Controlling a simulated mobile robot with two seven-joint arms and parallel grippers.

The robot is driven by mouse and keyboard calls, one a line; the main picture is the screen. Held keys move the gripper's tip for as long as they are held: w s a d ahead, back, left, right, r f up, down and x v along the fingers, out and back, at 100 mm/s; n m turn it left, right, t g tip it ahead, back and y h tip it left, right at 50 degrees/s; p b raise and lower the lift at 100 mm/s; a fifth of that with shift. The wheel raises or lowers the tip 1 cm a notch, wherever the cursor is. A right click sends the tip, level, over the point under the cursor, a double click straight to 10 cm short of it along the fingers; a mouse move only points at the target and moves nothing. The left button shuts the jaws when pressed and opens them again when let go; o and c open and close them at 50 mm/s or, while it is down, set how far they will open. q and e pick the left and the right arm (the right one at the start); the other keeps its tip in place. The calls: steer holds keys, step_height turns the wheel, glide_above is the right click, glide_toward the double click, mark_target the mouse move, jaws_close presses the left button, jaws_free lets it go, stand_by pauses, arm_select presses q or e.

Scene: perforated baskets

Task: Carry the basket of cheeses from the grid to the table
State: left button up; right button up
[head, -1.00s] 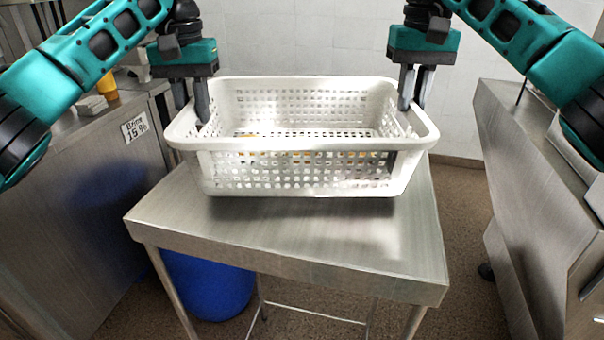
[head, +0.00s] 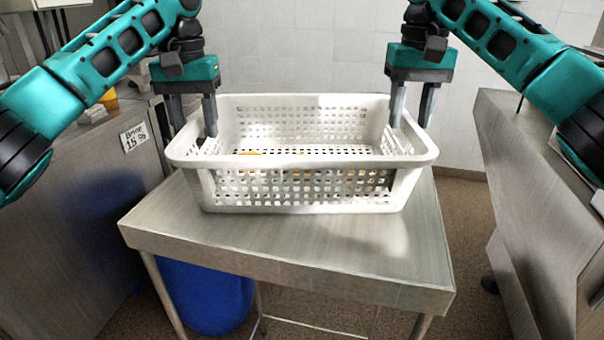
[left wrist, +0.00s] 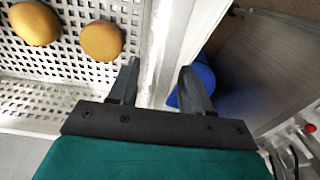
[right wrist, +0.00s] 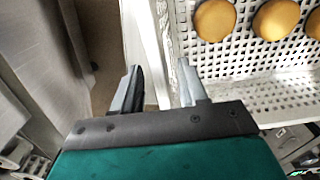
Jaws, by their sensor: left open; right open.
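The white perforated basket (head: 300,207) sits level on the steel table (head: 280,247). Round orange-yellow cheeses lie inside; two show in the left wrist view (left wrist: 101,41) and several in the right wrist view (right wrist: 215,20). In the head view they are mostly hidden behind the basket wall. My left gripper (head: 193,134) is open at the basket's left end, one finger inside and one outside the rim. My right gripper (head: 409,124) is open at the right end, its fingers likewise on either side of the rim. Both point down.
Another steel counter (head: 535,190) stands at the right. A blue barrel (head: 205,295) is under the table. The table's front part is bare.

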arm_select(q)
step_height(320, 180, up, 12)
arm_select(e)
steer(key=shift+r, duration=3.8)
arm_select(q)
steer(key=shift+f, duration=0.15)
